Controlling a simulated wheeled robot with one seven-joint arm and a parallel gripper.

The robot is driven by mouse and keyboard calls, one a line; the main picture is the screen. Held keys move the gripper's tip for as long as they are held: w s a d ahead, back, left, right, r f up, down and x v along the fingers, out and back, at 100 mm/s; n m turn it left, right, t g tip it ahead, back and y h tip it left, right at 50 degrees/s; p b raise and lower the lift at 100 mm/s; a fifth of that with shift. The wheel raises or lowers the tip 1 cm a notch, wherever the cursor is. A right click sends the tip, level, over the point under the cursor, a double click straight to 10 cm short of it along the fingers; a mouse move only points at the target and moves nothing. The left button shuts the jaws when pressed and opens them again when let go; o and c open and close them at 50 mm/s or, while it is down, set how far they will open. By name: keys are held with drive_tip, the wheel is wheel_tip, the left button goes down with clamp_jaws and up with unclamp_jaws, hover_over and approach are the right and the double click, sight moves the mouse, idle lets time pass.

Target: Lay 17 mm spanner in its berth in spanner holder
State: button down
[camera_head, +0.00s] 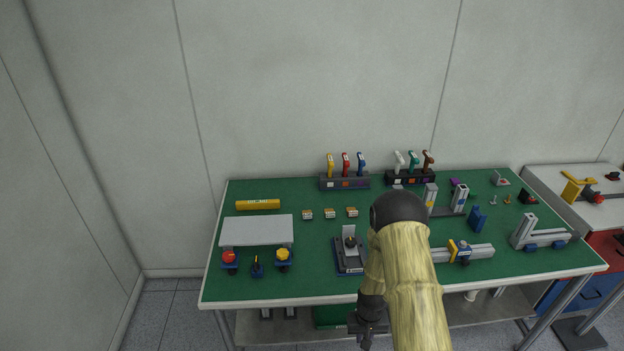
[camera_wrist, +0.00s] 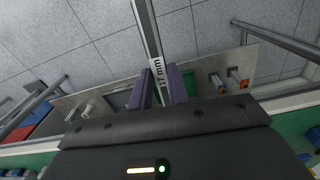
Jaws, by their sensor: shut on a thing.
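The 17 mm spanner (camera_wrist: 150,38), a long pale grey bar marked "17 mm", stands out from between the dark purple fingers of my gripper (camera_wrist: 162,86) in the wrist view. My gripper is shut on it near the label; its far end runs out of the top of the picture. In the head view my gripper (camera_head: 366,335) hangs in front of the table's front edge, and the spanner cannot be made out there. I cannot identify the spanner holder for sure; two dark racks (camera_head: 345,187) with coloured-handled tools stand at the back.
The green table (camera_head: 310,280) carries a grey raised plate (camera_head: 257,229), a dark-based fixture (camera_head: 350,262), a clamp with a yellow part (camera_head: 460,250) and an aluminium profile frame (camera_head: 524,232). My arm hides part of the table. A lower shelf (camera_wrist: 130,84) with several parts lies below.

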wheel_tip(320, 180, down, 7)
drive_tip(key=s, duration=0.2)
drive_tip(key=shift+s+f, duration=0.15)
drive_tip(key=shift+s, duration=0.2)
